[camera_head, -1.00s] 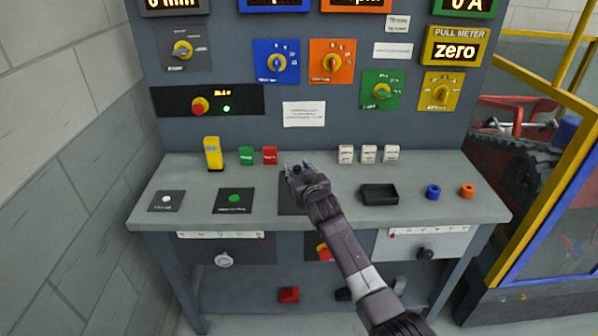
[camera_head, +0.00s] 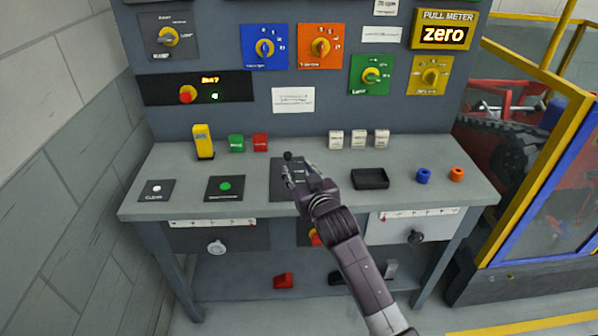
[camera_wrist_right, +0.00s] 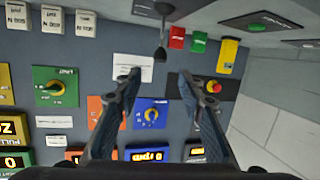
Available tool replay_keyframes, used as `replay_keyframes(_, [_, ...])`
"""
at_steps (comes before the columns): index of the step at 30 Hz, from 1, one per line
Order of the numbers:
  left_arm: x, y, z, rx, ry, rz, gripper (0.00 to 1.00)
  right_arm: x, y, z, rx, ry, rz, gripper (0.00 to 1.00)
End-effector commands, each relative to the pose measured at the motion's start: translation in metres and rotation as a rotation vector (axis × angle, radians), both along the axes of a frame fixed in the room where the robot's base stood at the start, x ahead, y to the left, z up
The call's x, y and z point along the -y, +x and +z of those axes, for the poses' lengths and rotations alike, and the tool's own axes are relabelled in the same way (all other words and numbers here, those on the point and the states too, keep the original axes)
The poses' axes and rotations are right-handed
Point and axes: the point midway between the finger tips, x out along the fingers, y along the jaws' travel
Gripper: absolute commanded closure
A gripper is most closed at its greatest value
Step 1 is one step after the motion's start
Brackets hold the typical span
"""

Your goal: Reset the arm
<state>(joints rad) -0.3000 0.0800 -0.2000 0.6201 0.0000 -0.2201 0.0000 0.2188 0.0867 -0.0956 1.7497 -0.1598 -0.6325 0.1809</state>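My right gripper (camera_head: 299,172) is over the middle of the bench, in front of a small lever with a black ball knob (camera_head: 287,156). The lever stands on a dark plate (camera_head: 279,185), partly hidden by my gripper. The upside-down right wrist view shows the lever's knob (camera_wrist_right: 160,54) beyond the gap between my open fingers (camera_wrist_right: 161,82). The fingers are apart with nothing between them. My left gripper is not in view.
The grey bench (camera_head: 420,198) carries a yellow block (camera_head: 203,142), green and red blocks, several white blocks, a black tray (camera_head: 370,179), and blue and orange rings. A green button (camera_head: 225,187) lies left of the lever plate. A panel with knobs rises behind.

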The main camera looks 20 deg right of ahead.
Motion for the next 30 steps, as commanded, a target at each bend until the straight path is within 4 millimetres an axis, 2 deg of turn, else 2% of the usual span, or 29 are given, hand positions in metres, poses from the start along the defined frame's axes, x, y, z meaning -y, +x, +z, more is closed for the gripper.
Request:
replay_keyframes(13, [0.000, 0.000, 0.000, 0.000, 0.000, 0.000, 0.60, 0.000, -0.002, 0.000, -0.001, 0.000, 0.000, 0.64])
replay_keyframes(17, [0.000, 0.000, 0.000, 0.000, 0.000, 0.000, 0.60, 0.000, -0.014, -0.014, -0.038, -0.001, -0.001, 0.64])
replay_keyframes(20, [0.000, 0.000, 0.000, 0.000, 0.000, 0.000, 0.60, -0.001, -0.046, -0.046, -0.136, -0.001, -0.002, 0.64])
replay_keyframes(23, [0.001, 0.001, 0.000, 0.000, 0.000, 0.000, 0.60, -0.004, -0.101, -0.088, -0.287, -0.007, 0.002, 0.64])
replay_keyframes(25, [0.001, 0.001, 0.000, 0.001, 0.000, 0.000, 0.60, -0.007, -0.148, -0.117, -0.407, -0.011, 0.010, 0.64])
replay_keyframes(27, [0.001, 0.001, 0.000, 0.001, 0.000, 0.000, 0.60, -0.010, -0.194, -0.137, -0.518, -0.013, 0.021, 0.64])
replay_keyframes(30, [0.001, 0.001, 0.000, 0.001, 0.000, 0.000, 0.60, -0.014, -0.248, -0.157, -0.647, -0.019, 0.038, 0.64])
